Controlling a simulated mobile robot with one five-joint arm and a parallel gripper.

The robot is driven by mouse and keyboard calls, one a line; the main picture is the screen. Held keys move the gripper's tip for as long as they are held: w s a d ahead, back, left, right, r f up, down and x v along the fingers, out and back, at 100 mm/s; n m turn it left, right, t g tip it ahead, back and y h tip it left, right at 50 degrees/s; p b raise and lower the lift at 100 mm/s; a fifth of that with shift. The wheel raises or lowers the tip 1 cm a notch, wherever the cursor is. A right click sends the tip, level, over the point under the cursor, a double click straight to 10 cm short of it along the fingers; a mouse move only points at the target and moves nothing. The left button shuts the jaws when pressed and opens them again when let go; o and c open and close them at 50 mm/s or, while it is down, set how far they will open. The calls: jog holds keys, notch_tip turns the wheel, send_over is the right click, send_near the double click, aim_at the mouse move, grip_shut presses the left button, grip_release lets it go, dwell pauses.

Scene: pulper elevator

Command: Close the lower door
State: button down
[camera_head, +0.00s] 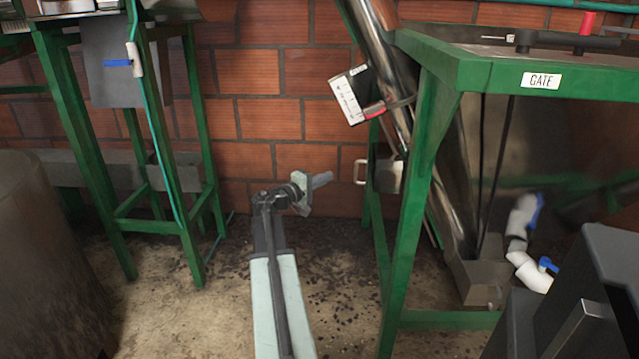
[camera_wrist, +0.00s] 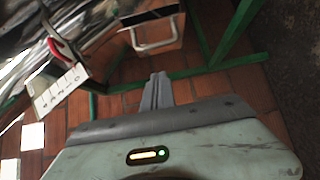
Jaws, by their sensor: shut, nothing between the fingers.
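A small grey metal door (camera_head: 388,177) with a pale U-shaped handle (camera_head: 360,172) sits low beside the slanted metal elevator tube, behind the green frame's leg. I take it for the lower door. In the wrist view the handle (camera_wrist: 156,46) shows at the top, on a metal panel. I cannot tell how far the door stands open. My gripper (camera_head: 321,180) is shut and empty, left of the handle and apart from it. In the wrist view its fingers (camera_wrist: 159,80) point up toward the handle, with a gap between.
A white label plate (camera_head: 347,96) and a red handle (camera_head: 374,110) are on the slanted tube (camera_head: 384,60) above. A green frame with a GATE label (camera_head: 541,80) stands right. Another green stand (camera_head: 165,180) is left. Floor between them is clear, with scattered dark bits.

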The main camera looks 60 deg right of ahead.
aim_at(355, 177)
jog(key=s+d, duration=0.5)
jog(key=shift+d, duration=0.25)
jog(key=shift+s, duration=0.1)
jog(key=shift+s+a, duration=0.15)
jog(key=shift+s, duration=0.65)
jog(key=shift+s+a, duration=0.1)
jog(key=shift+s, duration=0.65)
jog(key=shift+f, duration=0.1)
jog(key=shift+w, duration=0.15)
